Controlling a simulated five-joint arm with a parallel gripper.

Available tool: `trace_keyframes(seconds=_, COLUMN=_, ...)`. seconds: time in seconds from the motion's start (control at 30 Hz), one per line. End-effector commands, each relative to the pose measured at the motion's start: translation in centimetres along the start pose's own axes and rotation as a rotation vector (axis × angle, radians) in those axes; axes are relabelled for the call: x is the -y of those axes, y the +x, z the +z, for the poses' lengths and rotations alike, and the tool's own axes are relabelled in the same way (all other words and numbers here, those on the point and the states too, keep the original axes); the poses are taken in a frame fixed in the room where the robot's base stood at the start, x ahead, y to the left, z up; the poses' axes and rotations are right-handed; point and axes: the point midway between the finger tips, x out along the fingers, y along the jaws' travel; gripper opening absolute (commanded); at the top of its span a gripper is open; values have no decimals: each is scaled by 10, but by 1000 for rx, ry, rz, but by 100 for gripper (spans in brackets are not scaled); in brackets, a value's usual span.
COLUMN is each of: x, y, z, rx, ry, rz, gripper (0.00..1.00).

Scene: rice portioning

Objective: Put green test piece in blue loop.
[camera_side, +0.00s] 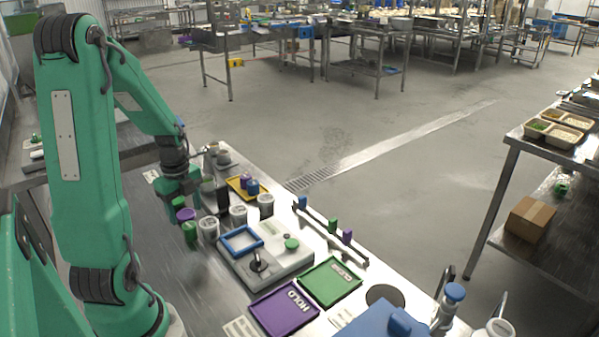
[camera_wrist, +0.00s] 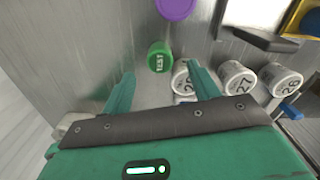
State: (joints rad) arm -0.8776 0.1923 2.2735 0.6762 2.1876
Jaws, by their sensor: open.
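The green test piece (camera_side: 190,232) is a short cylinder on the metal table, left of the white jars in the side view. Its top reads TEST in the wrist view (camera_wrist: 159,57), where it stands ahead of my fingertips, roughly centred between them. My gripper (camera_wrist: 162,88) is open with nothing between its fingers. In the side view my gripper (camera_side: 182,193) hangs near the purple piece, close to the test piece. The blue loop (camera_side: 251,249) is a square blue frame lying on the grey device, to the right of the test piece; its middle looks empty.
A purple piece (camera_side: 185,214) stands beside the test piece. Numbered white jars (camera_side: 208,229) stand close on its right. The grey device (camera_side: 284,262) carries a black knob (camera_side: 258,262) and a green button (camera_side: 291,243). A purple HOLD tray (camera_side: 262,325) and green CLEAR tray (camera_side: 318,299) lie nearer.

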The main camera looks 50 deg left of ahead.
Motion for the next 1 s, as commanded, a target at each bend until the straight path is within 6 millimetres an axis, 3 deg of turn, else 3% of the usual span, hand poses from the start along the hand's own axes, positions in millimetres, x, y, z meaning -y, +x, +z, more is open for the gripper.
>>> trace_keyframes(seconds=0.23, x=0, y=8, z=-1, rx=-1, ry=0, rz=1, gripper=61)
trace_keyframes(seconds=0.63, x=-1, y=46, z=-3, rx=-1, ry=0, rz=2, gripper=61)
trace_keyframes(seconds=1.0, x=-1, y=52, z=-3, rx=0, ry=0, rz=0, gripper=61)
